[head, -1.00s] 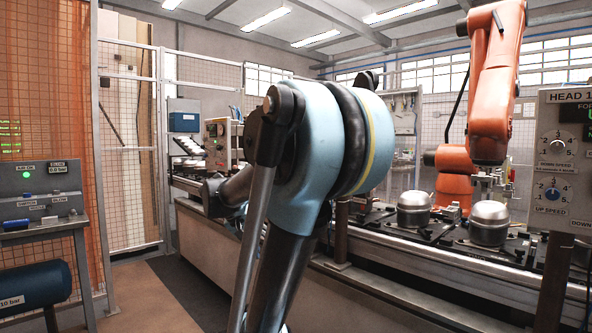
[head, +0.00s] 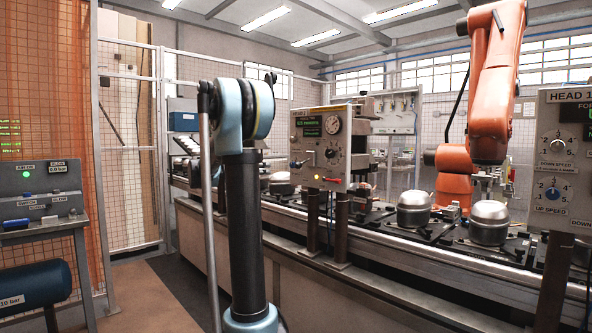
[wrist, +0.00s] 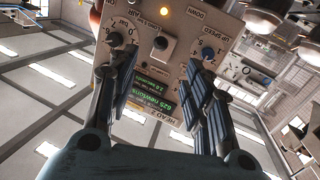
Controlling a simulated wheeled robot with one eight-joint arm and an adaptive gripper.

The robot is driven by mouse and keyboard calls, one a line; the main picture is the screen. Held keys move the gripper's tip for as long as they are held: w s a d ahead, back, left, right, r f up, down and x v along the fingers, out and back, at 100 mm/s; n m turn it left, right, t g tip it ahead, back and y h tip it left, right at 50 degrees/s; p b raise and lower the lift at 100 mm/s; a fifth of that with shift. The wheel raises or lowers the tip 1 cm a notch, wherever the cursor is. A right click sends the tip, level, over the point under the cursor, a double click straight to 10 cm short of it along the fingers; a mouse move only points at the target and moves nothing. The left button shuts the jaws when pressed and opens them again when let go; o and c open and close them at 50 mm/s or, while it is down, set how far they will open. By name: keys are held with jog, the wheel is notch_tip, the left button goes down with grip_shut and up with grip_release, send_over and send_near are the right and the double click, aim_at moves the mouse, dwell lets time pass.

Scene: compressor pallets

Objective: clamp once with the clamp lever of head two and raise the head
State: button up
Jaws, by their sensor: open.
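The panel box of the middle press head (head: 318,155), which I take for head two, stands on dark posts over the conveyor. I cannot tell whether this knob belongs to the clamp lever. In the wrist view the panel (wrist: 150,78) appears upside down, with a green display reading 625 newtons and 2.0 seconds. My gripper (wrist: 161,64) is open and empty in front of it, fingers on either side of the display. The head view does not show the gripper.
Silver compressors (head: 489,222) stand on pallets along the conveyor. An orange robot arm (head: 489,110) stands behind them. The HEAD 1 panel (head: 565,160) is at the right edge. A control desk (head: 45,190) and mesh fence are at left. The floor at left is clear.

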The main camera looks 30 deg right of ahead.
aim_at(298, 166)
jog(key=d, duration=0.5)
jog(key=w+d, duration=0.1)
jog(key=d, duration=1.1)
jog(key=shift+w+d+r, duration=0.15)
jog(key=shift+d+r, duration=0.1)
grip_shut()
